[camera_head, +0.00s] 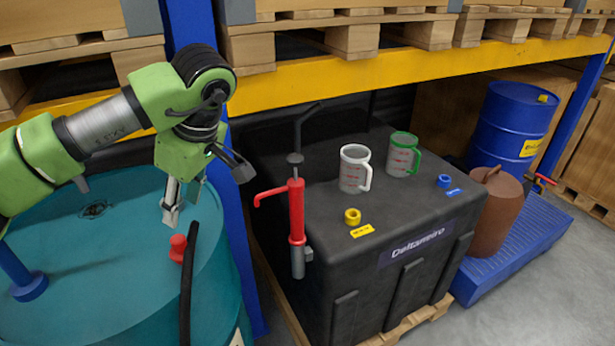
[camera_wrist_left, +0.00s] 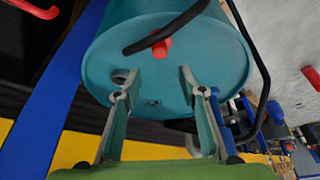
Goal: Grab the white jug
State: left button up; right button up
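The white jug (camera_head: 352,172) is see-through with red marks and a white rim and handle. It stands upright on the black tank (camera_head: 300,130), with its handle towards the right. My left gripper (camera_head: 181,206) points down over the teal drum, well to the left of the jug and apart from it. In the left wrist view its two fingers (camera_wrist_left: 155,84) are spread with nothing between them. The jug is not visible in the left wrist view. My right gripper is in neither view.
A green-rimmed jug (camera_head: 402,158) stands just right of the white one. A red hand pump (camera_head: 297,212) and a blue rack post (camera_head: 243,230) lie between gripper and jug. The teal drum (camera_head: 110,215) has a red plug (camera_head: 178,247). A yellow beam (camera_head: 330,76) crosses above.

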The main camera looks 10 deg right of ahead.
aim_at(356, 171)
jog(key=i+l, duration=0.15)
jog(key=l, duration=0.25)
jog(key=i+l, duration=0.1)
jog(key=l, duration=0.3)
jog(key=i+l, duration=0.15)
jog(key=l, duration=0.2)
jog(key=i+l, duration=0.1)
jog(key=l, duration=0.3)
jog(key=i+l, duration=0.15)
jog(key=l, duration=0.25)
jog(key=i+l, duration=0.15)
jog(key=l, duration=0.25)
jog(key=i+l, duration=0.1)
jog(key=l, duration=0.25)
